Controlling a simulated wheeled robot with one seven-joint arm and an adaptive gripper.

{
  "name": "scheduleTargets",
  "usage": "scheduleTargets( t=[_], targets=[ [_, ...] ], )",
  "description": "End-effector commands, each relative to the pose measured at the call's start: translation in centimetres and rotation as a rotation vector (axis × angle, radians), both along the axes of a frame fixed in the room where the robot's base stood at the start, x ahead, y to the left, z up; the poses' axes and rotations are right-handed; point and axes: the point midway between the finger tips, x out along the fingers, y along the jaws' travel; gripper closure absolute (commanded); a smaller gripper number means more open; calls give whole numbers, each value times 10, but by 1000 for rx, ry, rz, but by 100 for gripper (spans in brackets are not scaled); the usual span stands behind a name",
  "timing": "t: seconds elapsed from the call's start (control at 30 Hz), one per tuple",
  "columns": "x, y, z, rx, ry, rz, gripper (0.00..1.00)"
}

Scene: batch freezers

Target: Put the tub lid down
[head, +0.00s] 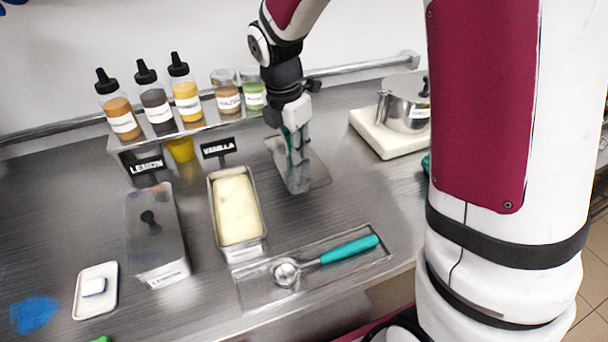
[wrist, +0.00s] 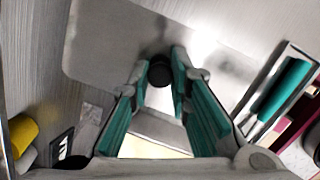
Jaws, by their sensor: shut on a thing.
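The tub lid (head: 318,174) is a flat grey metal plate, right of the open vanilla tub (head: 256,250). It lies level at or just above the steel counter; I cannot tell whether it touches. My gripper (head: 297,160) points down over its middle. In the wrist view the lid (wrist: 100,42) spreads beyond the fingertips, and its black knob (wrist: 159,72) sits between the teal fingers of my gripper (wrist: 163,62), which are shut on it. Pale ice cream (head: 237,208) fills the uncovered tub.
A lidded lemon tub (head: 155,240) stands left of the vanilla tub. A teal-handled scoop (head: 345,250) lies on a tray in front. A pot (head: 405,105) on a white base stands at right. Several bottles (head: 186,95) line the back shelf. A white dish (head: 97,300) sits front left.

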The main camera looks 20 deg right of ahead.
Motion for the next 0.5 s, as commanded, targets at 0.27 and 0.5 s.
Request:
scheduleTargets(
  t=[0.27, 0.5],
  targets=[
    [0, 0, -37, -1, 1, 1, 100],
    [-1, -1, -62, -1, 3, 2, 100]
  ],
)
